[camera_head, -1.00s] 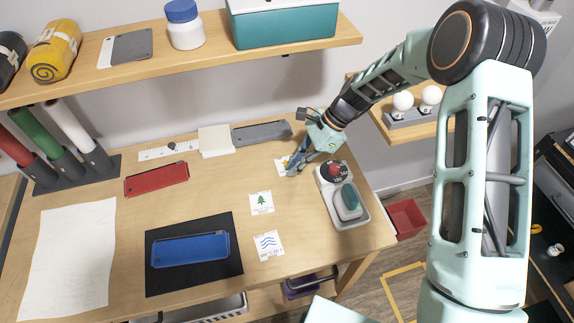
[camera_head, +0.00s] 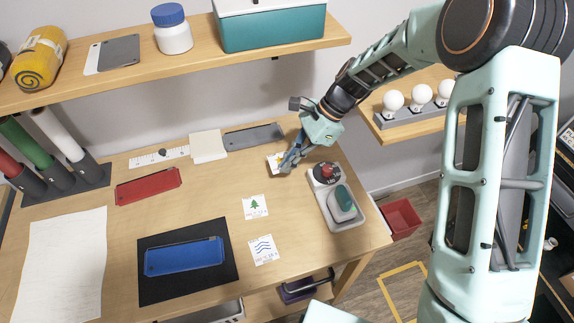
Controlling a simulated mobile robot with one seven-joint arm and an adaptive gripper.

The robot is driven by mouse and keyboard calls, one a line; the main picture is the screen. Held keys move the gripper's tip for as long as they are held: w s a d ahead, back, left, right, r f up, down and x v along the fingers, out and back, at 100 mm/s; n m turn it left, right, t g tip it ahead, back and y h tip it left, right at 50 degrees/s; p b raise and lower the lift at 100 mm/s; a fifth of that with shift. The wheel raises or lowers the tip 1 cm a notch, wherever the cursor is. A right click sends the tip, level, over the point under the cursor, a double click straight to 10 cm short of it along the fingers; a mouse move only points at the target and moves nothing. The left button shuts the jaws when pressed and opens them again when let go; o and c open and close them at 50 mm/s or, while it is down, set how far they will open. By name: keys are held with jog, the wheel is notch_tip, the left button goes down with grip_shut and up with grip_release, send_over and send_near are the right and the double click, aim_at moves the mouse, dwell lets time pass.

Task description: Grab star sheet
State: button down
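The star sheet is a small white square with a bit of yellow print (camera_head: 274,161). It lies at the back right of the wooden table, partly hidden by my gripper. My gripper (camera_head: 287,166) points down at its right side, with the fingertips over or touching it. I cannot tell whether the fingers are open or shut, or whether they pinch the sheet. A green tree sheet (camera_head: 255,207) and a blue wave sheet (camera_head: 264,250) lie nearer on the table.
A blue plate (camera_head: 185,257) lies on a black mat. White pads (camera_head: 208,147) and a grey plate (camera_head: 254,137) lie behind. A shelf (camera_head: 190,65) hangs above.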

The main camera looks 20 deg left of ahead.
jog(key=s+d+r+b, duration=0.1)
jog(key=s+d+r, duration=0.5)
jog(key=s, duration=0.4)
jog(key=shift+d+r+b, duration=0.35)
jog(key=shift+r+b, duration=0.05)
jog(key=shift+r, duration=0.5)
